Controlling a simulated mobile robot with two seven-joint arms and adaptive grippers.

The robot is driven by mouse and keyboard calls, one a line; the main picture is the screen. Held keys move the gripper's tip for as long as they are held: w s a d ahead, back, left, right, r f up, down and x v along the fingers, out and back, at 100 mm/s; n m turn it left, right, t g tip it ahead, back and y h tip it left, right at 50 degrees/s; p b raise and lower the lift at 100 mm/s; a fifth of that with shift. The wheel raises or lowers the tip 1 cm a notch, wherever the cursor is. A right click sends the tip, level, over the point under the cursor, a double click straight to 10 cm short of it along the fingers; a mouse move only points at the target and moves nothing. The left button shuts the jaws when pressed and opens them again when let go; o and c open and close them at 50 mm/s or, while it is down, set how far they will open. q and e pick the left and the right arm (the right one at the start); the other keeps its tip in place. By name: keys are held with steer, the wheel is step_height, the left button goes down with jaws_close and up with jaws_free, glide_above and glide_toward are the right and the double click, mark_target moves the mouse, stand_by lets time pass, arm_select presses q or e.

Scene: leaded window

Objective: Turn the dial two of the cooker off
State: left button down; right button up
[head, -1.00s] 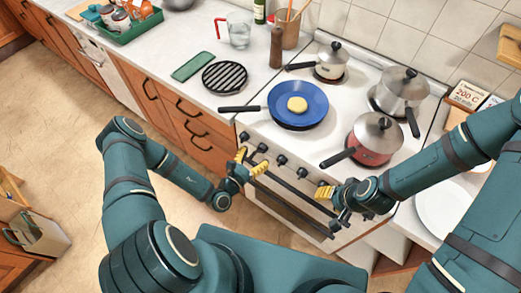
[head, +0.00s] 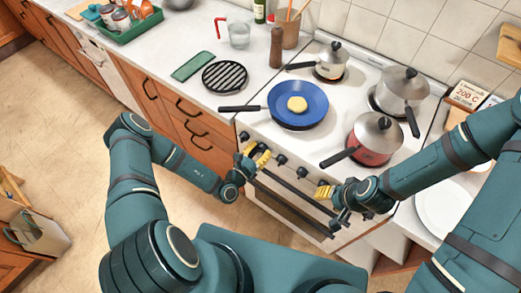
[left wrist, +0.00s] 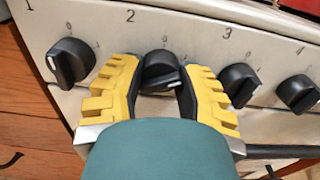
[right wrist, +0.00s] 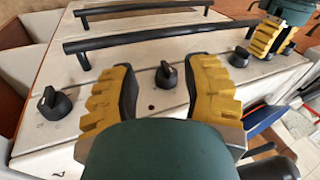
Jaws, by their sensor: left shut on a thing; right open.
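The cooker (head: 300,205) has a row of black dials along its pale front panel. Dial two (left wrist: 162,68) sits under the printed 2 in the left wrist view. My left gripper (head: 255,156), with yellow ridged fingers, is shut on dial two, one finger on each side; it fills the left wrist view (left wrist: 160,85). The dial's lower part is partly hidden, and I cannot tell its exact setting. My right gripper (head: 325,191) is open and empty in front of the panel's right part. In the right wrist view a dial (right wrist: 166,75) shows between its fingers, apart from them.
Dial one (left wrist: 70,62) and dial three (left wrist: 238,84) sit close on either side of my left gripper. A dark oven handle (right wrist: 140,35) runs below the dials.

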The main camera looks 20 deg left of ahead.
arm_select(q)
steer(key=shift+n, duration=0.4)
steer(key=n, duration=0.5)
steer(key=shift+p, duration=0.3)
steer(key=n, duration=0.6)
steer(key=shift+d, duration=0.1)
steer(key=c, duration=0.5)
jaws_free()
steer(key=shift+c, duration=0.2)
steer(key=shift+s, duration=0.1)
steer(key=v, duration=1.2)
steer(key=shift+r, duration=0.1)
